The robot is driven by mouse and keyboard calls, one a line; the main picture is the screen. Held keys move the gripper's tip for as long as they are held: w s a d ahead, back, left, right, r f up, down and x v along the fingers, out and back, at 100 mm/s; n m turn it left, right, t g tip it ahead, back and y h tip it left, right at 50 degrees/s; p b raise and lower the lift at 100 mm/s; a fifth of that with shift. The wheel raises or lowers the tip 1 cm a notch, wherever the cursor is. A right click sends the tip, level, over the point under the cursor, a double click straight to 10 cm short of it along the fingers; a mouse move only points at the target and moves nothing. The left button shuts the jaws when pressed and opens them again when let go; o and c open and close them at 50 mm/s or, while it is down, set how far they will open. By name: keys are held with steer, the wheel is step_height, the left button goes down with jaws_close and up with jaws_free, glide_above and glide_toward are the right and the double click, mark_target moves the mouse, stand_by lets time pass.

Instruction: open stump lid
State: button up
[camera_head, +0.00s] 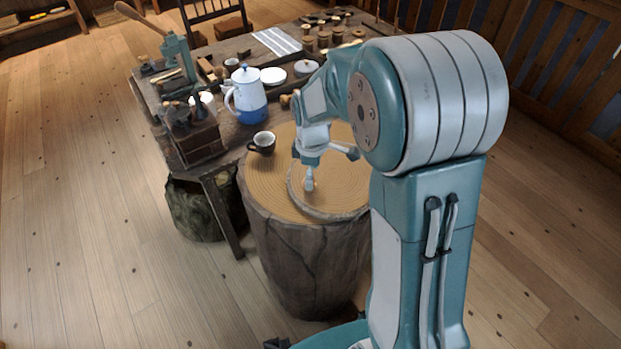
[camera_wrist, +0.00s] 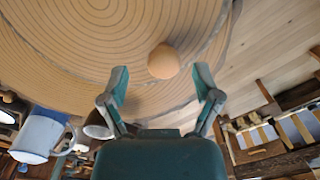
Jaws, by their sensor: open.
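The wooden stump (camera_head: 305,250) stands upright with a flat ringed top. Its round lid (camera_head: 335,213) has a bark rim and lies on the top, partly behind my arm. My gripper (camera_head: 331,168) is over the lid, fingers pointing down. In the wrist view my gripper (camera_wrist: 162,78) is open, with its two fingers spread. A round pale wooden knob (camera_wrist: 163,62) shows between and just beyond the fingertips, apart from both. The ringed wood (camera_wrist: 60,45) fills the space behind it.
A dark mug (camera_head: 263,143) stands on the stump top, left of the lid. A blue and white kettle (camera_head: 247,97) stands on the cluttered table (camera_head: 228,130) behind, among tools and spools. A mossy stump (camera_head: 195,210) is at left. The plank floor (camera_head: 110,240) is clear.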

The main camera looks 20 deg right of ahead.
steer(key=shift+f, duration=0.9)
steer(key=shift+a+f, duration=0.1)
steer(key=shift+a, duration=0.5)
steer(key=shift+d, duration=0.25)
jaws_close()
